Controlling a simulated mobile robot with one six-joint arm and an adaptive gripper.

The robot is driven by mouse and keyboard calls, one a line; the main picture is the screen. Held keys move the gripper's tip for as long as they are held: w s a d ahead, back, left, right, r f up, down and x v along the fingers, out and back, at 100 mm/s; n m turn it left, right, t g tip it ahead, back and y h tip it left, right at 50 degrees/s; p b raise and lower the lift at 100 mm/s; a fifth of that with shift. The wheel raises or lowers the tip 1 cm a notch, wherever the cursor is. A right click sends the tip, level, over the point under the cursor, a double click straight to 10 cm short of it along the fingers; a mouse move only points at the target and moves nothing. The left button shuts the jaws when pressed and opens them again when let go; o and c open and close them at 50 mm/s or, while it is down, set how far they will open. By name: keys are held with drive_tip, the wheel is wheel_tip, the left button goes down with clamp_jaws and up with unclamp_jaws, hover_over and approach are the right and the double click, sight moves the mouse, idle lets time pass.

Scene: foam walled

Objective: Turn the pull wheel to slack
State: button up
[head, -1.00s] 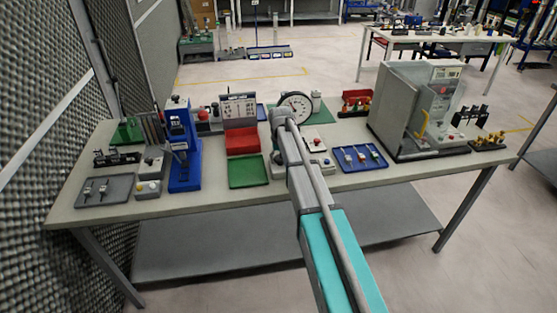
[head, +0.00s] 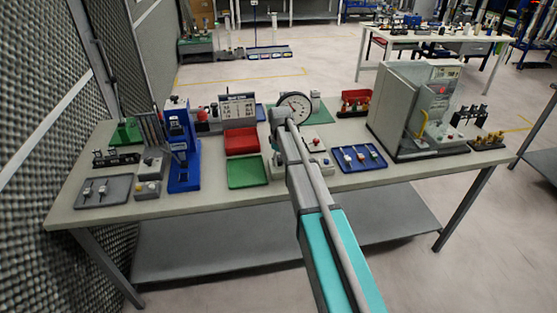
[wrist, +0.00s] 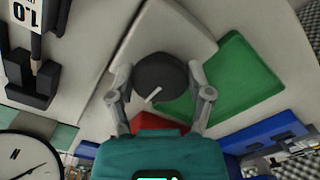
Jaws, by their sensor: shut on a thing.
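The pull wheel (wrist: 158,70) is a dark round knob with a short white mark near its lower edge, slanting to the lower left in the wrist view. My gripper (wrist: 161,76) has one finger on each side of the wheel and is shut on it. In the head view my arm's end hides the wheel and the fingers. A round white dial gauge (head: 295,106) with a black rim stands just behind my arm's end. It also shows at the lower left of the wrist view (wrist: 26,158), with a dark needle.
A green tray (head: 248,172) and a red bin (head: 241,141) lie left of my arm. A blue tray with small tools (head: 359,158) lies to the right. A blue press (head: 183,150) and a large grey machine (head: 418,110) stand farther out on the table.

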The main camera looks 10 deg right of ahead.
drive_tip(key=shift+w+a, duration=0.1)
drive_tip(key=shift+w, duration=0.1)
drive_tip(key=o, duration=1.1)
drive_tip(key=shift+c, duration=0.2)
drive_tip(key=shift+o, duration=0.4)
drive_tip(key=shift+s, duration=0.1)
drive_tip(key=shift+r, duration=0.15)
